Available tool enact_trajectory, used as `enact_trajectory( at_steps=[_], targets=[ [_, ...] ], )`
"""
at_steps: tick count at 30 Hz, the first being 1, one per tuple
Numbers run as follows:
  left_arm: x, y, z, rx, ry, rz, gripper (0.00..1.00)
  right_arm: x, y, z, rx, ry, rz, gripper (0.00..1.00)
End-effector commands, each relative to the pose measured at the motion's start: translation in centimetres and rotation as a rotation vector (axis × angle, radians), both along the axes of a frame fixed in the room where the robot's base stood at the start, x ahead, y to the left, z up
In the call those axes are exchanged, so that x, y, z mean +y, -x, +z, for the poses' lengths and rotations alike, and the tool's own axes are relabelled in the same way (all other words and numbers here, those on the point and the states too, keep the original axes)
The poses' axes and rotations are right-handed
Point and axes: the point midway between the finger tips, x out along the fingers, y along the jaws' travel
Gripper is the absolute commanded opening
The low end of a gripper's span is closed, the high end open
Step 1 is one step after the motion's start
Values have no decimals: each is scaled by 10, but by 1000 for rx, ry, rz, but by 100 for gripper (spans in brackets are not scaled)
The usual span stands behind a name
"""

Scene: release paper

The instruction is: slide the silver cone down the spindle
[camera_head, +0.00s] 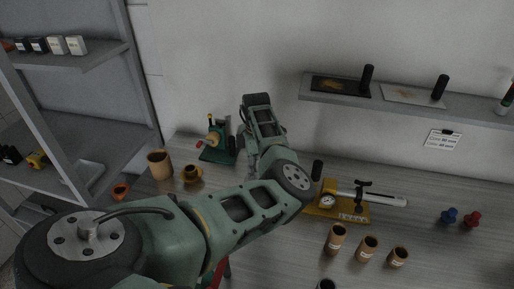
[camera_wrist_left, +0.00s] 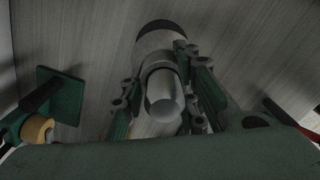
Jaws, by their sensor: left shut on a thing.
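In the left wrist view a pale silver, tapered round piece (camera_wrist_left: 164,98), which looks like the silver cone, points toward the camera, with a dark-ended wider part beyond it. My left gripper (camera_wrist_left: 160,85) is shut on this piece, with jointed green fingers on both sides of it. In the head view my left arm reaches over the table and bends down beside a green device (camera_head: 216,142) with a red handle. The fingertips and the cone are hidden there by my arm. I cannot make out the spindle clearly. My right gripper is not in view.
A yellow scale-like device (camera_head: 340,205) stands right of my arm, with several brown cups (camera_head: 336,238) in front. Brown pots (camera_head: 159,164) stand at left. Blue and red pieces (camera_head: 450,215) lie at right. A wall shelf (camera_head: 330,97) hangs above; the table's right side is mostly free.

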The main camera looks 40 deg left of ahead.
Motion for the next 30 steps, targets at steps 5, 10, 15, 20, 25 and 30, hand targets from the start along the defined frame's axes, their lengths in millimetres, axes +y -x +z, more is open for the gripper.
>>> enact_trajectory(
  at_steps=[5, 10, 15, 20, 25, 30],
  targets=[
    [0, 0, -5, -1, -1, 0, 0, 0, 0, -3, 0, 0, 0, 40],
    [0, 0, -9, -1, -1, 0, 0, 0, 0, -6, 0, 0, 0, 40],
    [0, 0, -14, -1, -1, 0, 0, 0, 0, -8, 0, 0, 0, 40],
    [0, 0, -18, -1, -1, 0, 0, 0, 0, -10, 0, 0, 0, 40],
    [0, 0, -22, -1, 0, 0, 0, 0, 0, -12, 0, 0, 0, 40],
    [0, 0, -26, -1, 0, 0, 0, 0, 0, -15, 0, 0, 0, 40]
  ],
)
